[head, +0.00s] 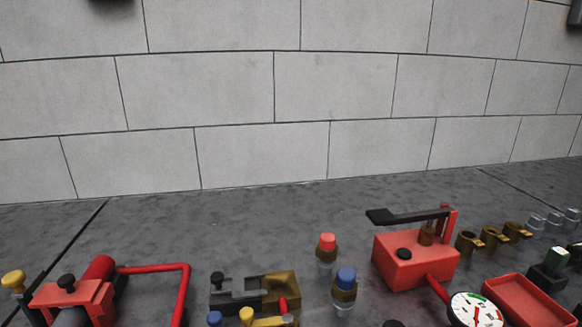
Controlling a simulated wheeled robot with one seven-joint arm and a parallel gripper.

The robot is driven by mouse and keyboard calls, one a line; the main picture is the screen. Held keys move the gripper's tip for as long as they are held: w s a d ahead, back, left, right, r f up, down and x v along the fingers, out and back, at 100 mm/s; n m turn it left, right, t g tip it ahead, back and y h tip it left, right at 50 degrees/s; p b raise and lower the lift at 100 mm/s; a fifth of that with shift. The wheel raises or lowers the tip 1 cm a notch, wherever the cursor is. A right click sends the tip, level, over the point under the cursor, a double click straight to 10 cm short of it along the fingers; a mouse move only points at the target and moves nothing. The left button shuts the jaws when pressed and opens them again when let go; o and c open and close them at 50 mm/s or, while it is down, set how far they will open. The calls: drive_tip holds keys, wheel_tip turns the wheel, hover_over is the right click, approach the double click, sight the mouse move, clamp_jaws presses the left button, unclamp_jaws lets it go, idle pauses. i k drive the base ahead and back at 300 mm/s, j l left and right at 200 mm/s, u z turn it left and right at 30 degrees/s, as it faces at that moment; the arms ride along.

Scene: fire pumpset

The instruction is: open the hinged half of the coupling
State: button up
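A block-shaped fitting lies on the dark floor at the bottom centre of the head view. It has a dark grey half (232,298) with a black knob on its left and a brass half (281,286) on its right. It is likely the coupling, but I cannot tell for sure. I cannot tell which half is hinged or whether it stands open or closed. Its near side is partly hidden by a red-and-yellow lever and a yellow knob (246,315). My gripper does not show in this view.
A red housing with a pipe (152,270) stands at left. Red-capped (327,243) and blue-capped (345,278) fittings stand right of the block. Further right are a red hand pump (405,268), a gauge (474,312), a red tray (530,307) and several brass fittings.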

sight(96, 296)
drive_tip(key=i+j+u, duration=0.1)
drive_tip(key=j+u, duration=0.25)
drive_tip(key=i+j+u, duration=0.1)
drive_tip(key=u, duration=0.25)
drive_tip(key=i+j+u, duration=0.1)
drive_tip(key=u, duration=0.25)
drive_tip(key=j, duration=0.1)
